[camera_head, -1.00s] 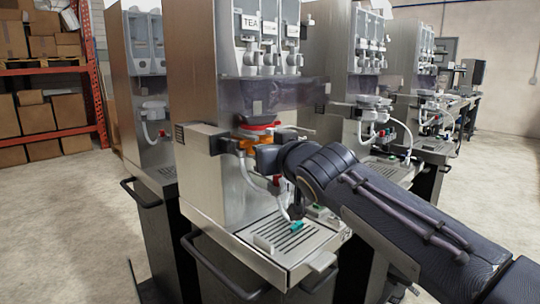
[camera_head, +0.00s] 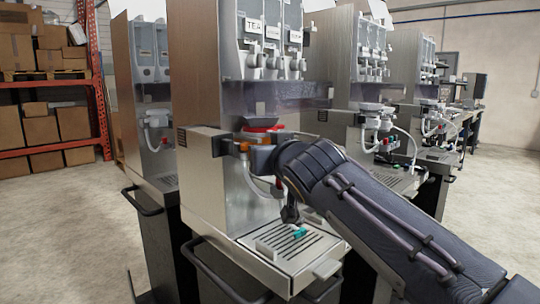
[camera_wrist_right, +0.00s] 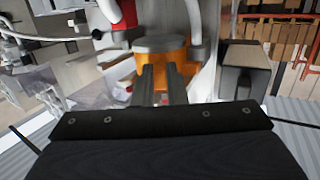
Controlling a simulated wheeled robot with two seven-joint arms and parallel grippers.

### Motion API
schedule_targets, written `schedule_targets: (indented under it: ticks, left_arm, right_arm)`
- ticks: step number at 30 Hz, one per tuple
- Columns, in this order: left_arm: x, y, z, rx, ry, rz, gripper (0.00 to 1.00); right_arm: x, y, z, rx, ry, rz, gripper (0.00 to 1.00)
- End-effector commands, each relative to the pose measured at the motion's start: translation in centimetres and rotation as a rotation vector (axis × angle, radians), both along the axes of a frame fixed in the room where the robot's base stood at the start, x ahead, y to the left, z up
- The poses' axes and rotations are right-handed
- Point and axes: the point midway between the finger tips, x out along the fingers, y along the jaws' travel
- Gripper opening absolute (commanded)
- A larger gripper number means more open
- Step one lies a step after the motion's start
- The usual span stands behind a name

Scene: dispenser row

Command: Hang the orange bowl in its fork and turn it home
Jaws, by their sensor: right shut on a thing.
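The orange bowl (camera_wrist_right: 178,70) shows in the wrist view with a grey round top, just beyond the fingers of my right gripper (camera_wrist_right: 162,84). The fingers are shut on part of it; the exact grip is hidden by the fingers. In the head view only a small orange patch of the bowl (camera_head: 243,147) shows, under a red ring at the front of the nearest dispenser (camera_head: 195,80). My right gripper (camera_head: 260,156) is there, reaching in from the right and hiding most of the bowl. The fork cannot be made out. My left gripper is not in view.
A drip tray (camera_head: 272,274) with a small teal piece (camera_head: 299,232) lies below my arm. A grey box-shaped housing (camera_head: 200,150) juts out left of the bowl. A white hose hangs close by. More dispensers stand to the right and left.

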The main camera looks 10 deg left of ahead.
Motion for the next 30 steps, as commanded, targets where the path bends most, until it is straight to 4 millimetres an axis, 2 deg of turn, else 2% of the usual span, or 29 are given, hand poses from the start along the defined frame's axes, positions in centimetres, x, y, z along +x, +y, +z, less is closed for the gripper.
schedule_targets:
  ticks: [6, 19, 29, 30]
  left_arm:
    - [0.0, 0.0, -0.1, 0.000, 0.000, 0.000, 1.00]
    - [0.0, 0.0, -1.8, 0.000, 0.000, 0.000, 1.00]
    - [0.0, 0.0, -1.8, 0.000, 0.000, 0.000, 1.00]
    - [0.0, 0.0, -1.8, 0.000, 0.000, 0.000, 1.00]
  right_arm:
    - [0.0, 0.0, 0.1, 0.001, -0.002, -0.002, 0.00]
    - [-0.2, 0.5, -0.1, -0.001, -0.003, -0.074, 0.00]
    - [-0.3, 0.5, 0.1, 0.001, -0.002, -0.088, 0.00]
    - [-0.3, 0.5, 0.1, 0.001, -0.002, -0.088, 0.14]
